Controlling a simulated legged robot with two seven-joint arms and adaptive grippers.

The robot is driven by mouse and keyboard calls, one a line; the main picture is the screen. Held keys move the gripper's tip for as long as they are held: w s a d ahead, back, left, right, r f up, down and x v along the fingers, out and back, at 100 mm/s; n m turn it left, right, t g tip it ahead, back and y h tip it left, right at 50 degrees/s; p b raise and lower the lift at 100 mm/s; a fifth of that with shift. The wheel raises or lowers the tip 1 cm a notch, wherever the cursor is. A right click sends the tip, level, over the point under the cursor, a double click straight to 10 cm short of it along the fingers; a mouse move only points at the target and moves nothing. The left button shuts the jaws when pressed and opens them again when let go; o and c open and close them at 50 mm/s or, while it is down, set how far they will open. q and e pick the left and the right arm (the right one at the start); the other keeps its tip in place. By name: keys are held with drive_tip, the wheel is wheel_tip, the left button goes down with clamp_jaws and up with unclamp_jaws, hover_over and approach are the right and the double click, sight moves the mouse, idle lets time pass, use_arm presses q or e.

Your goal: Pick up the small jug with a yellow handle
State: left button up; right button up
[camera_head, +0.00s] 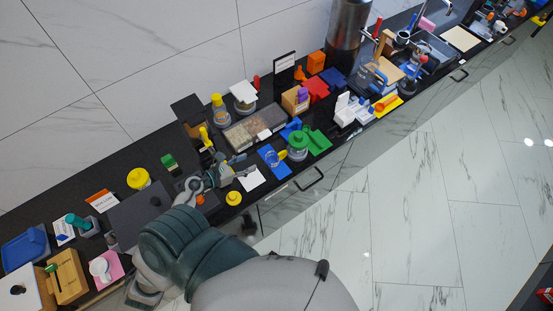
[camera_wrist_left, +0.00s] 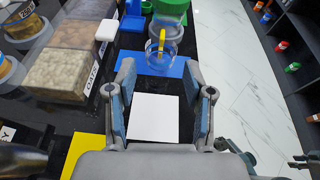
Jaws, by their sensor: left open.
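The small clear jug (camera_head: 271,157) with a yellow handle stands upright on a blue mat (camera_head: 280,170) near the counter's front edge. My left gripper (camera_head: 242,167) is just left of the jug in the head view. It also shows in the left wrist view (camera_wrist_left: 167,82), with its fingers spread and nothing between them. The jug and the fingers are apart.
A white card (camera_wrist_left: 153,118) lies below the open fingers. A tray of grains (camera_head: 255,127) is to the left of the jug. The floor (camera_head: 400,200) is clear.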

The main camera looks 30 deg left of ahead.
use_arm(q)
wheel_tip(320, 180, down, 2)
drive_tip(key=m+g, duration=0.1)
drive_tip(key=b, duration=0.2)
approach(277, 155)
drive_tip(key=x, duration=0.4)
drive_tip(key=shift+w, duration=0.2)
drive_tip(key=shift+w+d+f, duration=0.25)
drive_tip(key=shift+w, duration=0.3)
drive_tip(key=b+x, duration=0.2)
drive_tip(key=x, duration=0.4)
drive_tip(key=shift+s+r, duration=0.1)
drive_tip(key=shift+s, duration=0.05)
use_arm(e)
drive_tip(key=f, duration=0.2)
drive_tip(key=s+f, duration=0.1)
drive_tip(key=f, duration=0.1)
drive_tip(key=shift+s+d+f, duration=0.1)
drive_tip(key=shift+s+f, duration=0.05)
drive_tip(key=shift+f, duration=0.1)
use_arm(q)
clamp_jaws()
